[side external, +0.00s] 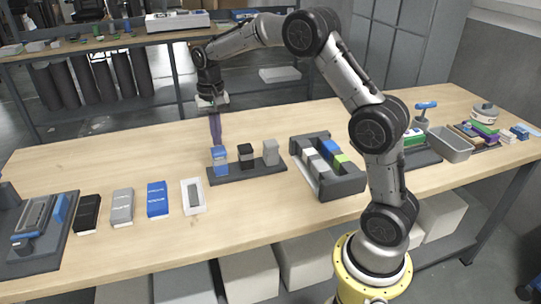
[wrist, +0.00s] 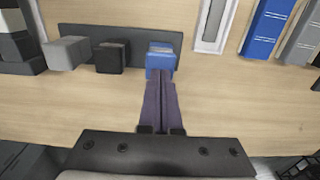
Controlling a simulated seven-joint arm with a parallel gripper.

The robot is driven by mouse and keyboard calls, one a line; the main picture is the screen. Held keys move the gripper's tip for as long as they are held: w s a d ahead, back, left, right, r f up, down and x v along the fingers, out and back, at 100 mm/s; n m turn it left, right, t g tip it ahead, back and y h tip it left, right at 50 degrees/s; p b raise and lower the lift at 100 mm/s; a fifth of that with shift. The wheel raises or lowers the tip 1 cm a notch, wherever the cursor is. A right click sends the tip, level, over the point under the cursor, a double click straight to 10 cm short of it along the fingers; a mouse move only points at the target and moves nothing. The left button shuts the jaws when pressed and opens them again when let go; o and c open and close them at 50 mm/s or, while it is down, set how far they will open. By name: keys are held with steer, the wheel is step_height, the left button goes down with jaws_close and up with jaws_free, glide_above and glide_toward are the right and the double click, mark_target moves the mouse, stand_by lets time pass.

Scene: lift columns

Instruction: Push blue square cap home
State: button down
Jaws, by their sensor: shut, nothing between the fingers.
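The blue square cap (side external: 219,153) sits on top of the blue column at the left end of a dark base strip (side external: 240,174). A thin pale band shows below the cap, with more blue beneath it. The cap also shows in the wrist view (wrist: 161,50), at the right end of the strip. My gripper (side external: 215,142) is shut and empty, pointing down, with its purple fingers just above or behind the cap. In the wrist view its fingertips (wrist: 160,80) overlap the cap's near edge. I cannot tell whether they touch it.
A black column (side external: 246,152) and a grey column (side external: 270,148) stand on the same strip. A dark tray with blocks (side external: 345,185) lies to the right. A white tray (side external: 194,207) and flat blue, grey and black boxes lie left. The table behind the strip is clear.

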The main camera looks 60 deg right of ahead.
mark_target(218, 150)
steer(key=shift+f, duration=0.1)
stand_by(0.3)
steer(key=shift+f, duration=0.7)
steer(key=shift+f, duration=0.15)
stand_by(0.3)
stand_by(0.6)
step_height(218, 150, up, 9)
steer(key=shift+f, duration=0.2)
stand_by(0.7)
steer(key=shift+a, duration=0.1)
